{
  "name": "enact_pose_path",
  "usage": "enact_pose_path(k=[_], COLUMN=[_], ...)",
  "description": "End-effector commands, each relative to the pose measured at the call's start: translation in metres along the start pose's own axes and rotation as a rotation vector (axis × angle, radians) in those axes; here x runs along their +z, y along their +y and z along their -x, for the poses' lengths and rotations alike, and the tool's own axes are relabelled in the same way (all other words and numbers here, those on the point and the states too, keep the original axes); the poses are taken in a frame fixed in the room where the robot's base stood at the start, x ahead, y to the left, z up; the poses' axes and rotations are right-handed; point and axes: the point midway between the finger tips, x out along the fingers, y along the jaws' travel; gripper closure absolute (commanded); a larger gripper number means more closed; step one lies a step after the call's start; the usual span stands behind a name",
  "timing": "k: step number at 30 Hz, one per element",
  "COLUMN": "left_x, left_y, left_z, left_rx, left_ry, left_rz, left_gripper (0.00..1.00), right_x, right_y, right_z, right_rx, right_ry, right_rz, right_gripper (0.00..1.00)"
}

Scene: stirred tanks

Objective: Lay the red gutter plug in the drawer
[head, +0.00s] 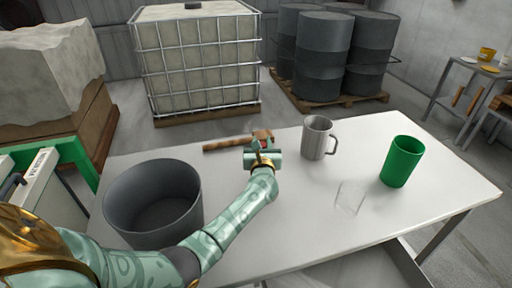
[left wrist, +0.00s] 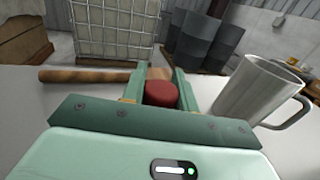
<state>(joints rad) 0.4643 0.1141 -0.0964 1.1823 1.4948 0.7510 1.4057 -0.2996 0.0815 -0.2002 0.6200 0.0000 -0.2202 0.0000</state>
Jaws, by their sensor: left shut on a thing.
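The red gutter plug (left wrist: 160,94) is a short, round, dark red piece between the two green fingers of my left gripper (left wrist: 159,82) in the left wrist view. The fingers are shut on it. In the head view my left gripper (head: 263,150) is over the far middle of the white table, and I cannot clearly make out the plug there. What looks like the pulled-out drawer (head: 375,268), grey, shows below the table's front edge, partly cut off by the picture's bottom. My right gripper is not in view.
On the white table (head: 300,215) are a dark grey bucket (head: 120,195), a wooden-handled hammer (head: 225,144) just behind my left gripper, a grey mug (head: 317,138), a clear glass (head: 350,196) and a green cup (head: 402,162). The table's front middle is clear.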

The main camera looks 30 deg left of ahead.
Motion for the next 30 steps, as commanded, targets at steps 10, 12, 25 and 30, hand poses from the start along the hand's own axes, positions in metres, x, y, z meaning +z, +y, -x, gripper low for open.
enact_pose_path(k=[10, 12, 25, 30], left_x=[0.064, 0.070, 0.101, 0.153], left_y=[-0.067, -0.077, -0.098, -0.085], left_z=[0.054, 0.062, 0.077, 0.086], left_rx=[0.000, 0.000, -0.022, -0.069], left_ry=[0.000, 0.000, -0.005, -0.007], left_rz=[0.005, 0.004, 0.006, 0.010], left_gripper=[0.92, 0.92, 0.92, 0.92], right_x=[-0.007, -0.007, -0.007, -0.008], right_y=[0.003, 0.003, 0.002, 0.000], right_z=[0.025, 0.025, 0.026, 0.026], right_rx=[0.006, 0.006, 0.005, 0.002], right_ry=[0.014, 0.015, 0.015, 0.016], right_rz=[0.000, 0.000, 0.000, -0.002], right_gripper=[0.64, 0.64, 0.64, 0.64])
